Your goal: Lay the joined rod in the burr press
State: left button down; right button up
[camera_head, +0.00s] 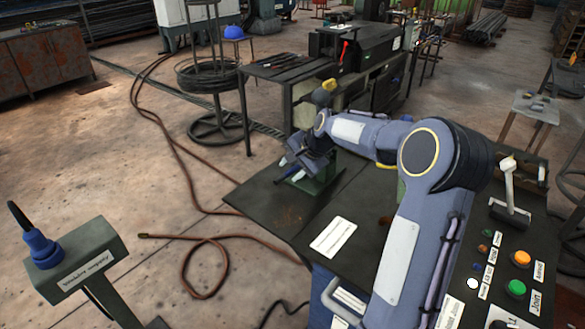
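My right arm reaches in from the bottom right across a dark bench top (275,205). Its gripper (290,168) points down and left at the bench's far side. It is beside a small green block-like fixture (325,180), partly hidden behind it. I cannot tell whether this fixture is the burr press. Small pale and dark blue parts show at the fingertips, too small to tell if anything is held. I cannot make out the joined rod. My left gripper is not in view.
A control panel at right has a white-handled lever (508,180), an orange button (521,258) and a green button (515,288). A labelled stand (90,258) with a blue plug is at lower left. A wire reel (208,78), a machine table (300,68) and floor hoses lie beyond.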

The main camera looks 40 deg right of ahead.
jog(key=shift+f, duration=0.1)
jog(key=v, duration=0.8)
jog(key=shift+w, duration=0.1)
